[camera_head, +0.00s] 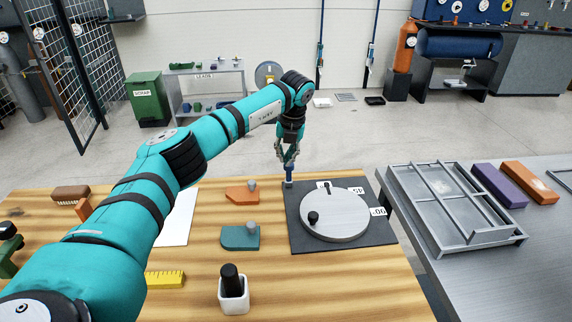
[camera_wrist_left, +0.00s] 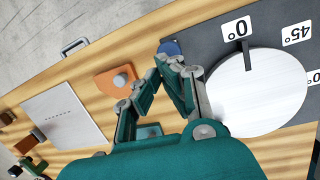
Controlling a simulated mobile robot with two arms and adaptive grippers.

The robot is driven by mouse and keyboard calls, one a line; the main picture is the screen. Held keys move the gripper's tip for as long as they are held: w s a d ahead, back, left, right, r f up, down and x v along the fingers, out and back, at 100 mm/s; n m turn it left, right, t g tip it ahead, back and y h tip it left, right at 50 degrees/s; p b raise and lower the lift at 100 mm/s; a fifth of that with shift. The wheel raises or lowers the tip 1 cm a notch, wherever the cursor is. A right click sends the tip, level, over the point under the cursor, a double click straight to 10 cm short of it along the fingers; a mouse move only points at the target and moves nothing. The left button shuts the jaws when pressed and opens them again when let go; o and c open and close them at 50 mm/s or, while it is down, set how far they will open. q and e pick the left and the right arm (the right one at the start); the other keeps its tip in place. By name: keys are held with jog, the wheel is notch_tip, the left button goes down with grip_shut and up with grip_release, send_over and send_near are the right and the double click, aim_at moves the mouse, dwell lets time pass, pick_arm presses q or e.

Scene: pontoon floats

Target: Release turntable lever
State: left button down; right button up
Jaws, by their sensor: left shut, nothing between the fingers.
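The turntable is a round grey disc (camera_head: 336,222) with a black knob (camera_head: 313,217), on a dark square base (camera_head: 366,239). A blue lever (camera_head: 289,175) stands at the base's far left corner; its blue top also shows in the wrist view (camera_wrist_left: 169,47). My left gripper (camera_head: 288,161) points down right over the lever, its fingertips shut and empty. In the wrist view the fingertips (camera_wrist_left: 177,68) partly cover the lever; I cannot tell whether they touch it. The disc's dark mark (camera_wrist_left: 245,54) lines up with the 0° label (camera_wrist_left: 237,30).
An orange block (camera_head: 242,195) and a teal block (camera_head: 240,237), each with a grey knob, lie left of the base. A white cup with a black-handled item (camera_head: 233,293) stands in front. A grey frame fixture (camera_head: 455,212) is on the right-hand table. My left arm spans the left side.

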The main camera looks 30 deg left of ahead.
pick_arm(q)
jog(key=s+d+v, duration=0.1)
jog(key=v, duration=0.8)
jog(key=shift+s+d+r, duration=0.15)
jog(key=shift+d+r, duration=0.05)
